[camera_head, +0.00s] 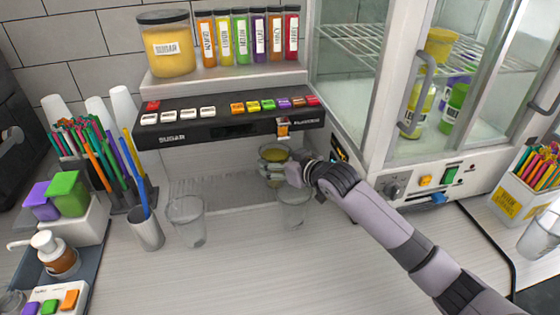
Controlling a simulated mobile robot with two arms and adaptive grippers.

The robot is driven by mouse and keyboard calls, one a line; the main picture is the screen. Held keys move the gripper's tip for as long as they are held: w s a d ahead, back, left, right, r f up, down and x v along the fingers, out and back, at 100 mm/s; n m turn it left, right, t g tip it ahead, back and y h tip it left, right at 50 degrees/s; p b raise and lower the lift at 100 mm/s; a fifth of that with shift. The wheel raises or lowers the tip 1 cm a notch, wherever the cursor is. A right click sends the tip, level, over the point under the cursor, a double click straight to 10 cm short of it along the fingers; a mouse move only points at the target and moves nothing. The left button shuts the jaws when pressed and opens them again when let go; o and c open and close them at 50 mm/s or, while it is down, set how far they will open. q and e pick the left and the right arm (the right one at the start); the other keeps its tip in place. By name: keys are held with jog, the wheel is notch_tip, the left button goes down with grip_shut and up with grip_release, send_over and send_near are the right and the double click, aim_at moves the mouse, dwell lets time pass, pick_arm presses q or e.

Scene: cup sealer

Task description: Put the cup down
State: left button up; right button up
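My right gripper (284,171) reaches in from the right, below the dispenser's front. It is around a small clear cup (274,155) with yellow contents and appears shut on it. The cup looks upright, under the orange-marked outlet (283,127). The gripper partly hides it, and its base is hard to make out. My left gripper is not in view.
A clear empty cup (293,210) stands just below my gripper, and another (187,222) stands to the left. The black dispenser panel (220,128) is behind, and the glass cabinet (400,160) is to the right. The front counter (270,275) is clear.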

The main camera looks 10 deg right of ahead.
jog(key=shift+o, duration=1.1)
jog(key=shift+r, duration=0.15)
jog(key=b+v, duration=0.2)
jog(key=v, duration=1)
